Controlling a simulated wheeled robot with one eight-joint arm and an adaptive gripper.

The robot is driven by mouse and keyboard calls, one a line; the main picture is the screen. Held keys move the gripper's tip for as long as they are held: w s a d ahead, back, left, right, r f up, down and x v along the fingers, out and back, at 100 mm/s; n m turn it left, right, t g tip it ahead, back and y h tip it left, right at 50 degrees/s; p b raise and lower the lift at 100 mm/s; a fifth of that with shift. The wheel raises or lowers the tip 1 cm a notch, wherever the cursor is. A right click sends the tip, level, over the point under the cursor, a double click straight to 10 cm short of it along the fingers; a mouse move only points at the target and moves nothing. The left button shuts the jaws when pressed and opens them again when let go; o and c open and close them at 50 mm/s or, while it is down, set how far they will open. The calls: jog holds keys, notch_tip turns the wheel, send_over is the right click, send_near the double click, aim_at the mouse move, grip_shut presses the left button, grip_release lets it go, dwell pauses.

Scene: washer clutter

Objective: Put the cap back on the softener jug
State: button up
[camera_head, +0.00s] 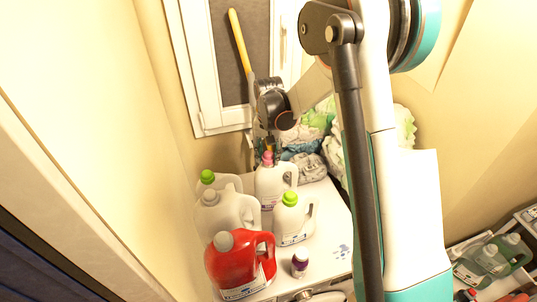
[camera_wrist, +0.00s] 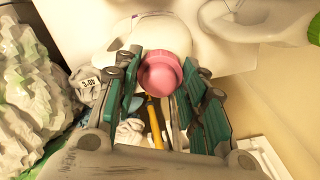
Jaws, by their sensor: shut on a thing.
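My gripper (camera_head: 268,147) points down behind the other jugs and is shut on a pink cap (camera_wrist: 161,76). In the wrist view its fingers (camera_wrist: 158,84) stand on either side of the cap. The cap also shows in the head view (camera_head: 267,158), right at the top of a white jug with a handle (camera_head: 271,184), which I take for the softener jug. The jug's pale body shows beyond the cap in the wrist view (camera_wrist: 152,32). The neck is hidden under the cap, so I cannot tell whether the cap is seated or just above it.
Green-capped white jugs (camera_head: 293,222), a grey-capped white jug (camera_head: 226,212) and a red jug (camera_head: 232,264) crowd the white top (camera_head: 325,210). A small purple bottle (camera_head: 300,264) stands in front. Crumpled laundry (camera_head: 310,140) and a yellow pole (camera_head: 239,42) are behind.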

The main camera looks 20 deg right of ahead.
jog(key=shift+f+b, duration=0.75)
jog(key=shift+b, duration=0.4)
dwell(1.6)
jog(key=shift+o, duration=0.8)
jog(key=c, duration=0.5)
jog(key=shift+o, duration=0.2)
jog(key=shift+f, duration=0.1)
